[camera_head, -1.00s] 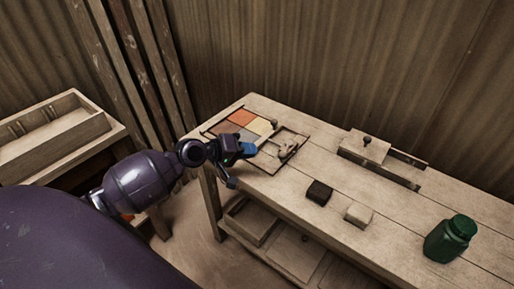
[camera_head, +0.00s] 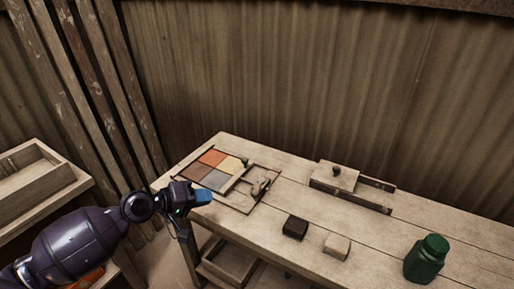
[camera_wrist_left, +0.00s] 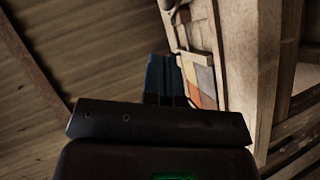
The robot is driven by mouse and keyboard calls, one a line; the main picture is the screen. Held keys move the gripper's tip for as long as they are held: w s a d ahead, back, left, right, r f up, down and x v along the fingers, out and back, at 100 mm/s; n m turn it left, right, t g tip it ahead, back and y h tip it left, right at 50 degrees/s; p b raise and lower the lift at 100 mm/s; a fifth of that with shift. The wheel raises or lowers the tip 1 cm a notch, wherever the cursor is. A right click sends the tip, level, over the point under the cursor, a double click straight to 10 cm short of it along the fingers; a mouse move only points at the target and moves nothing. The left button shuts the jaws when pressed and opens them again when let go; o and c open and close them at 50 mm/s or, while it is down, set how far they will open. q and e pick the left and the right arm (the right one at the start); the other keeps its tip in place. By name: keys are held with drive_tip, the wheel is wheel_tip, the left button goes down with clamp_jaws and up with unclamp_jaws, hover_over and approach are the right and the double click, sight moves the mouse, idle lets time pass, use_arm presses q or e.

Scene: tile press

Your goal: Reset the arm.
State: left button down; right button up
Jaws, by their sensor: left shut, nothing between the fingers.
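My left gripper (camera_head: 203,196) is shut and empty, its blue fingers together. It is in the air by the left front edge of the workbench (camera_head: 390,258), close to the frame of coloured tiles (camera_head: 213,178). In the left wrist view its blue fingers (camera_wrist_left: 165,78) point toward the tilted bench, with the coloured tiles (camera_wrist_left: 205,80) just to their right. My right gripper is not in view.
A wooden block with a round knob (camera_head: 337,173) sits in a rail at the back. A black block (camera_head: 295,227), a pale block (camera_head: 336,246) and a green bottle (camera_head: 426,258) stand on the bench. A wooden tray (camera_head: 30,175) stands at left.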

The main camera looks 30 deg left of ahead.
use_arm(q)
drive_tip(key=s+d+f+m+y, duration=0.4)
drive_tip(key=s+f, duration=0.5)
drive_tip(key=s+d+f+m+y, duration=0.3)
drive_tip(key=s+f+m, duration=0.1)
drive_tip(key=s+f, duration=0.4)
drive_tip(key=shift+s+d+f+g+y, duration=0.35)
drive_tip(key=shift+s+f+g+y, duration=0.05)
drive_tip(key=shift+f, duration=0.45)
